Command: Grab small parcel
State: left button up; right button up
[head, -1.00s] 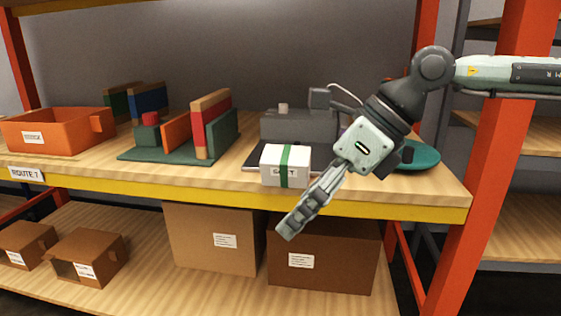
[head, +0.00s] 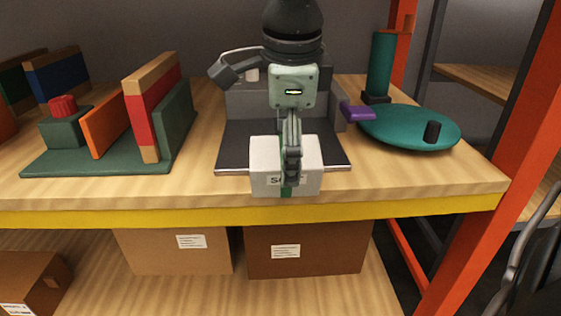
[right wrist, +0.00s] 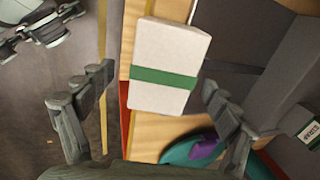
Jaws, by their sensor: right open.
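The small white parcel (head: 267,160) with a green band stands at the front edge of the upper shelf, partly over the grey plate of a machine. In the right wrist view the parcel (right wrist: 165,55) lies ahead of and between the spread fingers, with a visible gap on either side. My right gripper (head: 291,172) is open and pointed down in front of the parcel, hiding the middle of its label and band. The open fingers also show in the right wrist view (right wrist: 157,78).
The grey machine (head: 253,105) stands behind the parcel. A teal round tray (head: 400,130) with a dark peg and a purple piece is to the right. A green rack (head: 60,163) with coloured blocks is to the left. Brown boxes (head: 305,252) fill the lower shelf.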

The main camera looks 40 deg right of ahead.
jog(key=x, duration=0.5)
jog(key=shift+w+d+f, duration=0.1)
jog(key=shift+w+f, duration=0.05)
jog(key=shift+w, duration=0.05)
jog(key=shift+c, duration=0.3)
jog(key=c, duration=1.4)
